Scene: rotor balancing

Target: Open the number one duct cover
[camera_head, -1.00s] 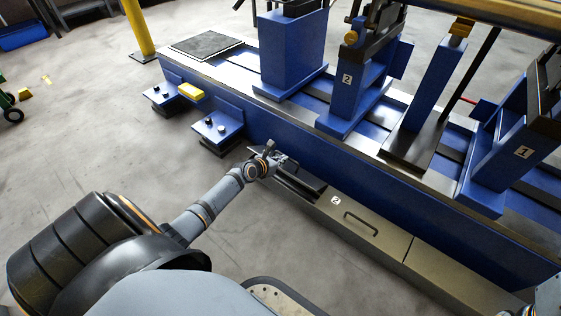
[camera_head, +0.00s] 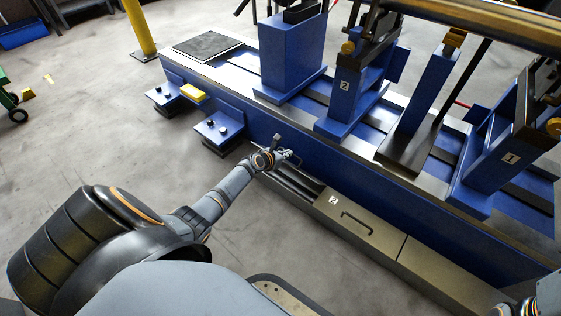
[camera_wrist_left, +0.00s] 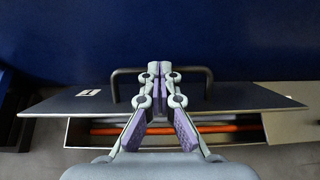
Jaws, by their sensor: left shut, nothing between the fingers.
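A grey duct runs along the foot of the blue machine bed. Its left section stands open (camera_head: 287,187). In the left wrist view a dark flat cover (camera_wrist_left: 235,98) with a bar handle (camera_wrist_left: 192,70) and a small white label, unreadable here, is raised at the back of this open section. An orange-red cable shows inside below it. My left gripper (camera_head: 290,157) is over the open section; in the wrist view its fingers (camera_wrist_left: 160,68) are shut and empty at the middle of the handle. I cannot tell whether they touch it.
The neighbouring cover marked 2 (camera_head: 349,219) lies closed with its handle up. The blue bed wall (camera_head: 330,170) rises close behind the duct. Blue brackets (camera_head: 219,128) stick out left of it. Open floor (camera_head: 110,150) lies to the left.

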